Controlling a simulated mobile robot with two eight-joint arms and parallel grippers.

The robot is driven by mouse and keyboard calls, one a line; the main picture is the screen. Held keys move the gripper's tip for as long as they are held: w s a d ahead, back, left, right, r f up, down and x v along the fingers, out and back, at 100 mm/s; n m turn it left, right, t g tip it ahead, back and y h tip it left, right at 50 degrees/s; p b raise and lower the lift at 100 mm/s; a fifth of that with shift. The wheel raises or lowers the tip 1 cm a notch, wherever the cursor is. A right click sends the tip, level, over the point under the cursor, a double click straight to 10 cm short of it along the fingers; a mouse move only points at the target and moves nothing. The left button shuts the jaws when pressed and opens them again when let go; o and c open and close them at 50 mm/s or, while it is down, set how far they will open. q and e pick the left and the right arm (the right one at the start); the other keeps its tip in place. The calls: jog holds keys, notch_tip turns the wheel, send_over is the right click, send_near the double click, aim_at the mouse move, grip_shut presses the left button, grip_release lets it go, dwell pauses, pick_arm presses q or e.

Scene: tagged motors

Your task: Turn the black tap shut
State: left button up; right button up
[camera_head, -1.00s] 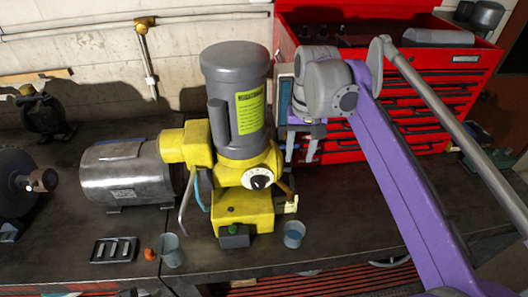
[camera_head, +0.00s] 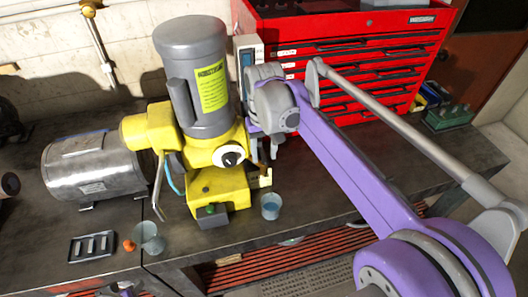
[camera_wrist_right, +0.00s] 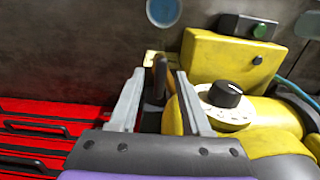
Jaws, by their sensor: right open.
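A round black knob on a white dial (camera_head: 230,156) sits on the front of the yellow pump-motor unit (camera_head: 218,185); it also shows in the right wrist view (camera_wrist_right: 226,95). Beside it, a dark brown-black upright handle (camera_wrist_right: 157,80) stands in front of a pale yellow tag; I cannot tell for sure which of the two is the black tap. My right gripper (camera_head: 268,148) is at the unit's right side. In the wrist view its open fingers (camera_wrist_right: 158,104) are on either side of the dark handle, with visible gaps. The knob is outside the right-hand finger. My left gripper is not seen.
A grey motor (camera_head: 195,75) with a yellow label rises above the unit. A silver motor (camera_head: 92,165) lies left. A red tool chest (camera_head: 350,60) stands behind right.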

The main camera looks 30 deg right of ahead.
jog(key=shift+c, duration=0.2)
grip_shut()
jog(key=shift+m, duration=0.4)
jog(key=m, duration=1.3)
jog(key=shift+b, duration=0.35)
jog(key=m, duration=0.4)
dwell(0.5)
